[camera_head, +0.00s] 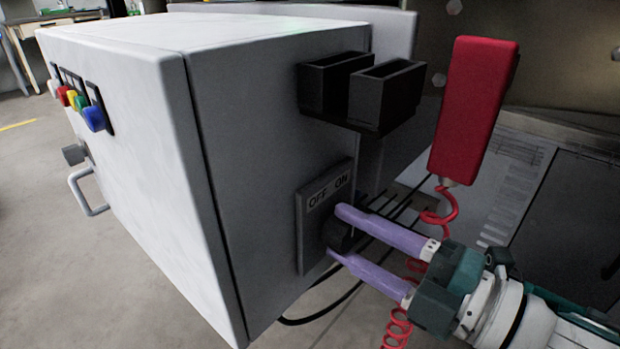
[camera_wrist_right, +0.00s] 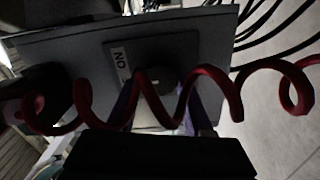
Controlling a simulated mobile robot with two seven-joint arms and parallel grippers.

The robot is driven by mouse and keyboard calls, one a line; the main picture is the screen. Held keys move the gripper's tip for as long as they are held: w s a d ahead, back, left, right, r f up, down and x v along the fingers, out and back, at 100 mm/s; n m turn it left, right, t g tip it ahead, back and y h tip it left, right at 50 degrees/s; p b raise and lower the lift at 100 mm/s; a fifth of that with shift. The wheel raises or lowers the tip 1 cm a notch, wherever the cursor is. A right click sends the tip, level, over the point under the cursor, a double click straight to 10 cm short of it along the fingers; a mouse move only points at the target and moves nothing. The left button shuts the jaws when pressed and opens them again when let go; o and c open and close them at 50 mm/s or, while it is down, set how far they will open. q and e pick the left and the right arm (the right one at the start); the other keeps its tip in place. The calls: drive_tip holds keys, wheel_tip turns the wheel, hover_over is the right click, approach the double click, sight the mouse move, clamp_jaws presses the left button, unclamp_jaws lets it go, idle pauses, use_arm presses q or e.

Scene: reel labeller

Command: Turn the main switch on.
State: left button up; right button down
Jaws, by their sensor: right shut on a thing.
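The main switch is a dark round knob (camera_head: 341,236) on a grey plate (camera_head: 309,245) marked OFF and ON, on the side of the grey cabinet. My right gripper (camera_head: 336,231) has its two purple fingers on either side of the knob and is shut on it. The exact angle of the knob is hard to tell behind the fingers. In the right wrist view the knob (camera_wrist_right: 167,80) and the ON label (camera_wrist_right: 120,60) show behind a red coiled cord. My left gripper is not in view.
A red handheld device (camera_head: 472,110) hangs right of the cabinet on a red coiled cord (camera_head: 440,210), close to my right gripper. Two black holders (camera_head: 385,95) stick out above the switch. Black cables run behind it. Coloured buttons (camera_head: 78,100) and a handle (camera_head: 84,192) are on the cabinet's left face.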

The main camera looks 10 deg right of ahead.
drive_tip(key=m+p, duration=0.1)
drive_tip(key=m, duration=0.5)
drive_tip(key=shift+r, duration=0.1)
drive_tip(key=shift+m, duration=1.3)
drive_tip(key=shift+c, duration=1.4)
unclamp_jaws()
drive_tip(key=shift+d, duration=0.1)
drive_tip(key=p+v, duration=0.2)
drive_tip(key=v, duration=0.7)
drive_tip(key=shift+s+d, duration=0.25)
drive_tip(key=shift+s, duration=0.1)
